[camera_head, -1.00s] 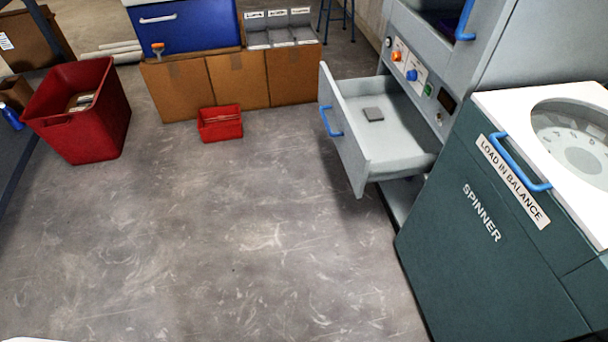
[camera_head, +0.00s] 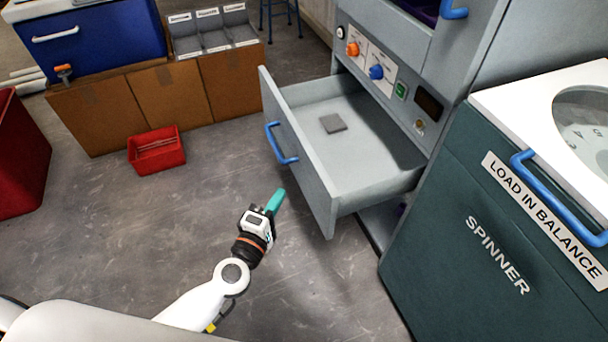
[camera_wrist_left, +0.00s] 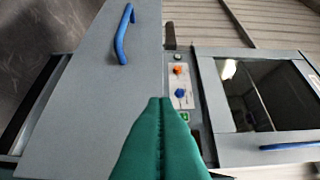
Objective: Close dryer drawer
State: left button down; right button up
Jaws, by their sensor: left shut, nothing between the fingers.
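The dryer drawer (camera_head: 318,203) is pulled out from the grey dryer (camera_head: 390,60), with a blue handle (camera_head: 281,143) on its front. A small grey square block (camera_head: 333,123) lies inside on its floor. My left gripper (camera_head: 276,200) has teal fingers, shut and empty, in front of and below the drawer front in the head view. I cannot tell whether it touches. In the left wrist view the shut fingers (camera_wrist_left: 160,135) point toward the dryer's control panel (camera_wrist_left: 181,85), with the drawer front (camera_wrist_left: 95,90) and its handle (camera_wrist_left: 123,35) on the left. My right gripper is not in view.
The green spinner (camera_head: 480,220) with a white top stands right of the dryer. A small red bin (camera_head: 157,150) sits on the floor before cardboard boxes (camera_head: 175,95). A larger red bin (camera_head: 20,160) is at the left edge.

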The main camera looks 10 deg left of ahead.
aim_at(311, 163)
pick_arm(q)
jog(key=w+d, duration=0.1)
jog(key=w, duration=0.1)
jog(key=w+d, duration=0.1)
jog(key=w, duration=0.2)
jog(key=w+d, duration=0.2)
jog(key=shift+w, duration=0.4)
jog(key=shift+w+d, duration=0.2)
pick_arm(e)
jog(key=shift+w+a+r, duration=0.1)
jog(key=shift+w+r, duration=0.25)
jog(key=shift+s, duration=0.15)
